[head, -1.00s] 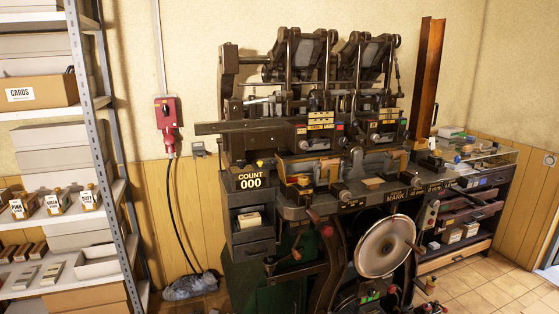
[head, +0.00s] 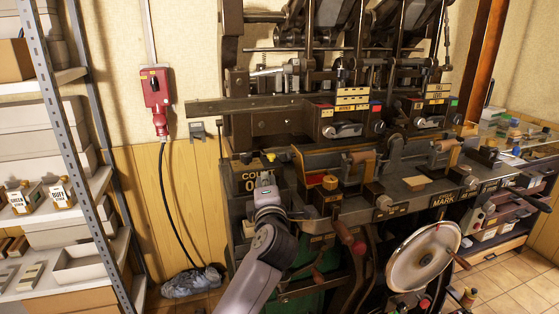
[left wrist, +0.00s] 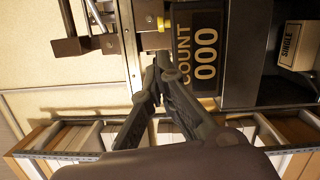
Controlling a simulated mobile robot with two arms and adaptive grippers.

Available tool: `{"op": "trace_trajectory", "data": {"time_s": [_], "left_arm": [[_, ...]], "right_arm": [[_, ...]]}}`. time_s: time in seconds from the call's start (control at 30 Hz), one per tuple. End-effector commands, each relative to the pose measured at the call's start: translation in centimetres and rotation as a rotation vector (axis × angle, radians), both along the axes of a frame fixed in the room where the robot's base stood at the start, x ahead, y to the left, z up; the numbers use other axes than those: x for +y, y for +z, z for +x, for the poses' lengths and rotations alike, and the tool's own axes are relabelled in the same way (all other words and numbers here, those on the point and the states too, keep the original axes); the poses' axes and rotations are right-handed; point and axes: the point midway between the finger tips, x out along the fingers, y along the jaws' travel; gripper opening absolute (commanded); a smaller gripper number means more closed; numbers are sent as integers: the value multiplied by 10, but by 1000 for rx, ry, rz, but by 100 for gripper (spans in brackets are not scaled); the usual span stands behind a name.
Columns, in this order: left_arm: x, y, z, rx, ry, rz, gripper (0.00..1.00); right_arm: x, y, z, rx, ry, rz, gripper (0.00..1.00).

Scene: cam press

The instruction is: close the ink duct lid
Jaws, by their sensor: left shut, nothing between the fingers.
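The dark press (head: 270,122) stands ahead, with two ink units. The left unit (head: 345,115) has a knob, coloured tabs and yellow label plates (head: 352,97) above it. A similar right unit (head: 432,105) stands beside it. I cannot tell which part is the ink duct lid, or its angle. My left gripper (head: 266,180) is in front of the counter box, below and left of these units. In the left wrist view its fingers (left wrist: 156,72) are shut and empty, beside the COUNT 000 plate (left wrist: 197,55). My right gripper is not in view.
A steel shelf (head: 88,130) with boxes stands at the left. A red switch box (head: 156,90) with a hanging cable is on the wall. A long dark bar (head: 235,106) juts left from the press. A round pale disc (head: 422,255) sits low at the right.

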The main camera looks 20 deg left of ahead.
Motion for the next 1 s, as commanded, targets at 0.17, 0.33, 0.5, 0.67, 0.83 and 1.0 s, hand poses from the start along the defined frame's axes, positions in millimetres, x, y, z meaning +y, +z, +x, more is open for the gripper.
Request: {"op": "trace_trajectory", "data": {"time_s": [0.17,0.33,0.5,0.67,0.83,1.0], "left_arm": [[17,4,37,1,2,3,0],[31,4,68,1,3,4,0],[9,7,83,0,0,1,0],[-1,8,90,-1,0,0,0],[-2,8,91,1,1,1,0],[-2,8,91,0,1,1,0]], "right_arm": [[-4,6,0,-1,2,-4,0],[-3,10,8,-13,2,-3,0],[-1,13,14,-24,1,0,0],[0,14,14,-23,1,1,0],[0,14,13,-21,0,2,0],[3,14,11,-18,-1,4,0]]}}
